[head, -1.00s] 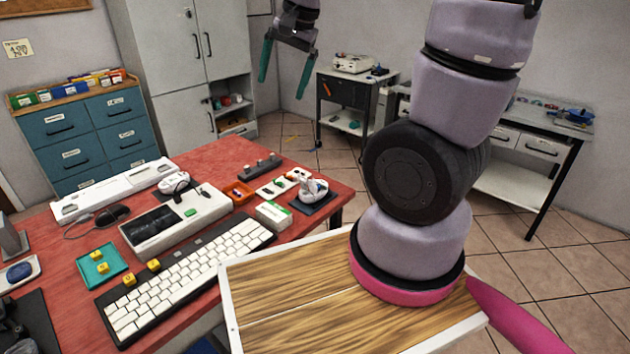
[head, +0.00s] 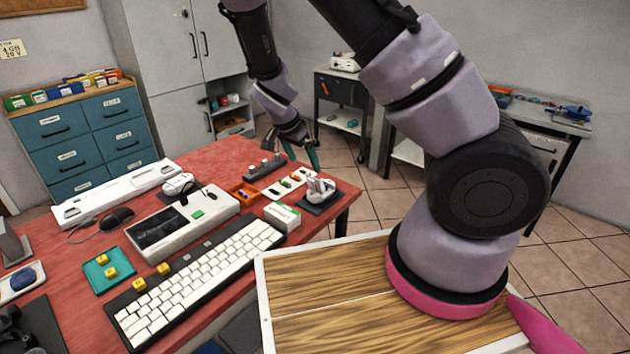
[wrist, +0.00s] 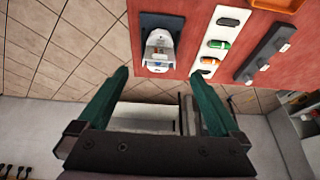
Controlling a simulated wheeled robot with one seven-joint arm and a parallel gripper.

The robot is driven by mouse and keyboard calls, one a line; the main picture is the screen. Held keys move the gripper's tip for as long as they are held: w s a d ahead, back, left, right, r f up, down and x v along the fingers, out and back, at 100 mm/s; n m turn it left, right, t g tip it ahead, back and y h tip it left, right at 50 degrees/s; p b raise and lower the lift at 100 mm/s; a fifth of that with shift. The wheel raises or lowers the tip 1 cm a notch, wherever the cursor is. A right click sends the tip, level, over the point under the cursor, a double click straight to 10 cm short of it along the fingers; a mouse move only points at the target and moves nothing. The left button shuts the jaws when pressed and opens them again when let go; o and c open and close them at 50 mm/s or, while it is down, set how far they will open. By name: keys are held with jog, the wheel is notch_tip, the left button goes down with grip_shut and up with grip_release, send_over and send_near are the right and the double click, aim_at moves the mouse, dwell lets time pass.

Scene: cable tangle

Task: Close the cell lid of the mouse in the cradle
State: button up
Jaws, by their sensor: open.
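The mouse (head: 319,190) is white and sits in a dark cradle (head: 312,209) at the right end of the red table. My gripper (head: 297,158) is open and empty, with green fingers, above and behind the mouse. The fingers also show in the wrist view (wrist: 160,82), apart from the mouse.
A white strip (head: 286,184) with coloured cells, an orange tray (head: 244,193) and a dark rack (head: 265,167) stand beside the cradle. A white-green box (head: 282,216) and a keyboard (head: 200,280) are nearer. The table edge lies right of the cradle.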

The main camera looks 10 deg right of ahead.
aim_at(311, 179)
jog(key=x, duration=0.9)
jog(key=shift+f, duration=0.4)
jog(key=c, duration=1.3)
